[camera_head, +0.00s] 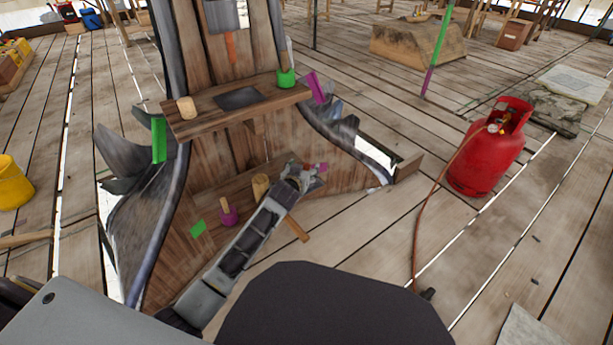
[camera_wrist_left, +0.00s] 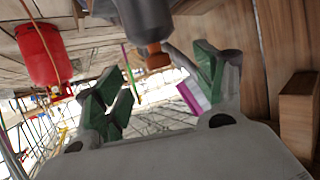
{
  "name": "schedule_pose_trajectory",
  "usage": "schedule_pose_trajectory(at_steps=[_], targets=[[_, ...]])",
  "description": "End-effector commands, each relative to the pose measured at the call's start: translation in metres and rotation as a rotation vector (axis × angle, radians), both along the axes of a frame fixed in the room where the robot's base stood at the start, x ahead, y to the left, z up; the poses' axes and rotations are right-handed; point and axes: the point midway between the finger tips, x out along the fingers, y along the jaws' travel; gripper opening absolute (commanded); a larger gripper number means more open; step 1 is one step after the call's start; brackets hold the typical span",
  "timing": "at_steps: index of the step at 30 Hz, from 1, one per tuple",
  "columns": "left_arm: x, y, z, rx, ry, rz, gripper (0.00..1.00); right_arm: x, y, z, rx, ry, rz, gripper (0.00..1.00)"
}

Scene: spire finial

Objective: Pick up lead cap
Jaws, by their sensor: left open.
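My left gripper (camera_head: 312,174) is open at the lower shelf of the wooden spire (camera_head: 200,220). In the left wrist view its green-padded fingers (camera_wrist_left: 160,85) are spread, with nothing gripped between them. A dark grey rounded body (camera_wrist_left: 145,18) with a brown end (camera_wrist_left: 157,57) shows just beyond the fingers; I cannot tell what it is. No piece is clearly recognisable as the lead cap. A dark grey flat square (camera_head: 240,98) lies on the upper shelf (camera_head: 195,122), and a grey sheet (camera_head: 226,15) is on the spire above. My arm hides part of the lower shelf. My right gripper is not in view.
The upper shelf holds a wooden cylinder (camera_head: 187,107) and a green pot (camera_head: 286,78). A wooden cylinder (camera_head: 260,186) and a magenta pot (camera_head: 229,214) stand beside my left arm. A red gas bottle (camera_head: 487,150) with a hose stands at right. Planks between are mostly clear.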

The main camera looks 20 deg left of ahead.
Motion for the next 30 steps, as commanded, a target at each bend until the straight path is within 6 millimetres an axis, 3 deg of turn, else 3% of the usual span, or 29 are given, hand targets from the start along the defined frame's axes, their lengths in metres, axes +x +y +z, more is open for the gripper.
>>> schedule_pose_trajectory(at_steps=[18,30], targets=[[0.038,0.001,-0.017,0.001,0.001,0.0,0.7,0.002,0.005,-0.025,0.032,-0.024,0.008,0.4],[0.041,0.001,-0.017,0.001,0.0,0.0,0.7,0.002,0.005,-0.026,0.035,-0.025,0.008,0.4]])
